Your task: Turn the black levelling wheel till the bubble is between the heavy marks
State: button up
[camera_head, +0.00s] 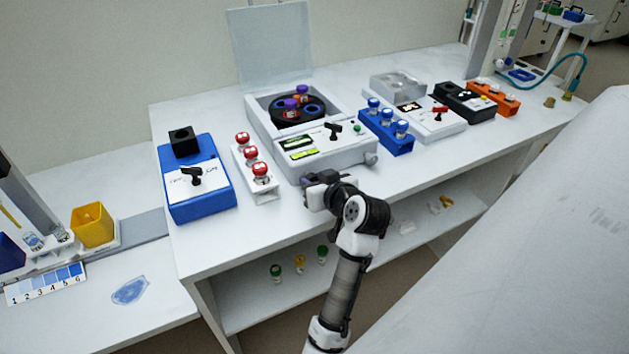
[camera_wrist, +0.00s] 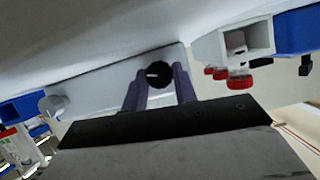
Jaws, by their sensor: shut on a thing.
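The white centrifuge (camera_head: 341,156) stands on the bench with its lid up. A small yellow-green strip (camera_head: 304,154), probably the bubble level, lies on its front panel; its bubble and marks are too small to read. My gripper (camera_head: 311,181) is at the centrifuge's lower front, left of its middle. In the wrist view, the round black levelling wheel (camera_wrist: 157,75) with a pale mark sits on the front face. The two fingers of my gripper (camera_wrist: 160,71) are shut on it, one on each side. The wheel is hidden behind my gripper in the head view.
A white rack (camera_head: 266,187) of red-capped vials and a blue box (camera_head: 198,191) with a black handle stand left of the centrifuge. A blue rack (camera_head: 388,142) of blue-capped vials stands right of it. A grey knob (camera_head: 371,158) is on its right front.

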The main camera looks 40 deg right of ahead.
jog(key=shift+d+r+m+y+p, duration=0.1)
jog(key=shift+r+m+y+p, duration=0.1)
jog(key=shift+m+y+p, duration=0.5)
jog(key=shift+c, duration=0.2)
jog(key=shift+f+m+p, duration=0.2)
jog(key=shift+m+p, duration=0.1)
jog(key=shift+p, duration=0.05)
jog(key=o, duration=1)
jog(key=shift+s, duration=0.15)
jog(key=b+v, duration=0.3)
jog(key=v, duration=1)
jog(key=shift+s, duration=0.4)
